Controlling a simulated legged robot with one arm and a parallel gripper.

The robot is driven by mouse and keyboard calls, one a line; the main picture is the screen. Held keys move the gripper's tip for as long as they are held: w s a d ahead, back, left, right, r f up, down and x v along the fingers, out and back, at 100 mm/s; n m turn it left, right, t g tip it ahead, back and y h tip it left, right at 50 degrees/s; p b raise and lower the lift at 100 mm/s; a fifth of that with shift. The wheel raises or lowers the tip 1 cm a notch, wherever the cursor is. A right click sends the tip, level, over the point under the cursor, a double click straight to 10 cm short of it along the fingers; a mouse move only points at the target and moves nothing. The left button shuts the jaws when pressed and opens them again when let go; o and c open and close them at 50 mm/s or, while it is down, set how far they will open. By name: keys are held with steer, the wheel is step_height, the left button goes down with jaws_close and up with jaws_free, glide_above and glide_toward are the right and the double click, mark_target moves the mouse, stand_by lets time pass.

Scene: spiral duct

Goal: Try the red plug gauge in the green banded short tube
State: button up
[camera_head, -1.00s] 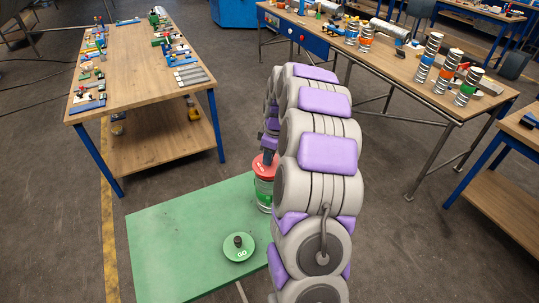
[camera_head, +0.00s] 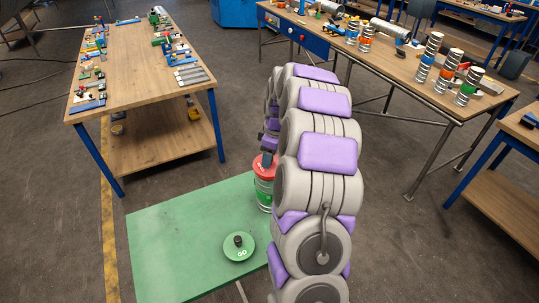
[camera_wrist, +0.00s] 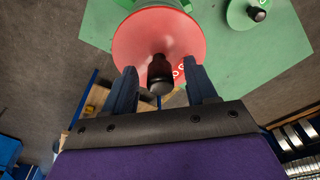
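The green banded short tube (camera_head: 264,194) stands upright on the green table, partly hidden behind my arm in the head view. The red plug gauge (camera_head: 263,168) sits at the tube's top, its red disc covering the opening. How deep its plug goes inside is hidden. In the wrist view the red disc (camera_wrist: 148,35) shows with its black knob (camera_wrist: 160,76) toward me. My gripper (camera_wrist: 161,70) is open, with a finger on each side of the knob and gaps between. A green GO gauge (camera_head: 239,246) with a black knob lies on the green table.
The green table top (camera_head: 170,240) is clear left of the GO gauge. A wooden bench (camera_head: 135,60) with small parts stands at the back left. Another bench (camera_head: 400,70) at the right carries several banded tubes.

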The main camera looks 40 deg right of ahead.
mark_target(277, 166)
step_height(277, 166, up, 17)
steer(key=s+d, duration=0.1)
steer(key=s, duration=0.1)
steer(key=shift+d, duration=0.25)
stand_by(0.3)
stand_by(0.8)
steer(key=s+a+f+m+g+b, duration=0.15)
steer(key=s+a, duration=0.35)
steer(key=a, duration=0.7)
steer(key=s+a+f+b, duration=0.2)
steer(key=s+a+b, duration=0.15)
steer(key=a, duration=0.75)
steer(key=s+a+f+m+b, duration=0.1)
steer(key=s+a+f, duration=0.2)
steer(key=s, duration=0.4)
steer(key=s+a+f+m+g+b, duration=0.1)
steer(key=s+a+f+m, duration=0.1)
steer(key=s+f, duration=0.3)
steer(key=s+a+f+m+g+h+b, duration=0.1)
steer(key=s+a+f, duration=0.3)
steer(key=s, duration=0.6)
steer(key=shift+s+a+f+m+b, duration=0.15)
steer(key=shift+s+a+m+b, duration=0.2)
steer(key=shift+b, duration=0.15)
steer(key=shift+d, duration=0.15)
